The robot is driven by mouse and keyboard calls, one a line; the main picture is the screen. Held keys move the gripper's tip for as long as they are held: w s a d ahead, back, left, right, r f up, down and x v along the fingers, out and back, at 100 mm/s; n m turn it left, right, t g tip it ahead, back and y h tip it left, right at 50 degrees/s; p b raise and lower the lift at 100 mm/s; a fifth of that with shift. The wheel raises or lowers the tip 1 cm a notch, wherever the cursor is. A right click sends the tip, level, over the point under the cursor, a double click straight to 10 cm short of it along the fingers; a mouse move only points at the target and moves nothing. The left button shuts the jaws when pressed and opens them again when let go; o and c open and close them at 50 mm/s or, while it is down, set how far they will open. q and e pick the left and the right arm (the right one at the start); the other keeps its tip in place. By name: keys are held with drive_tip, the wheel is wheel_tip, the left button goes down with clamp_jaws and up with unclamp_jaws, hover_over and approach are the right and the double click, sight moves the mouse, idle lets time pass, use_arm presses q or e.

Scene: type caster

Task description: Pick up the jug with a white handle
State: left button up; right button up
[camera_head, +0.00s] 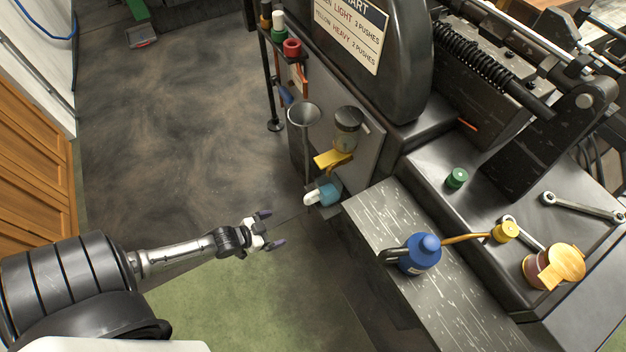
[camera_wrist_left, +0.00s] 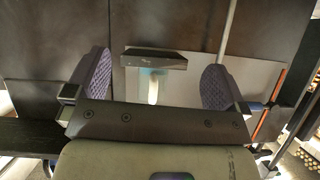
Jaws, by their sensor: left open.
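The jug with a white handle (camera_head: 329,192) is small and teal-blue. It sits low at the side of the machine, below a yellow part, with its white handle toward the left. In the left wrist view the white handle (camera_wrist_left: 153,90) shows between the fingers, with a dark ledge hiding part of the jug. My left gripper (camera_head: 269,229) is open and empty, left of the jug and apart from it. Its two purple finger pads (camera_wrist_left: 155,72) are spread wide. My right gripper is not in view.
A blue jug with a black handle (camera_head: 420,255) stands on the metal bench (camera_head: 385,222). The machine body (camera_head: 400,60) rises at the right.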

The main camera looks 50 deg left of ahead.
sight(314, 195)
use_arm(q)
wheel_tip(314, 195, up, 6)
drive_tip(key=w+t+h, duration=0.1)
drive_tip(key=w+t, duration=0.1)
drive_tip(key=t, duration=0.3)
drive_tip(key=shift+n+t, duration=0.3)
drive_tip(key=shift+t, duration=0.1)
drive_tip(key=w+d+b, duration=0.1)
drive_tip(key=w, duration=0.3)
drive_tip(key=w+r+b, duration=0.1)
drive_tip(key=w+b, duration=0.1)
drive_tip(key=w, duration=0.2)
drive_tip(key=w+d+b, duration=0.1)
drive_tip(key=w+b, duration=0.1)
drive_tip(key=w, duration=0.2)
drive_tip(key=shift+w+d+r, duration=0.3)
drive_tip(key=shift+w, duration=0.05)
drive_tip(key=shift+w+r+b, duration=0.1)
drive_tip(key=shift+w+b, duration=0.25)
drive_tip(key=shift+c, duration=0.3)
drive_tip(key=c, duration=1)
drive_tip(key=shift+c, duration=0.2)
drive_tip(key=shift+r, duration=0.1)
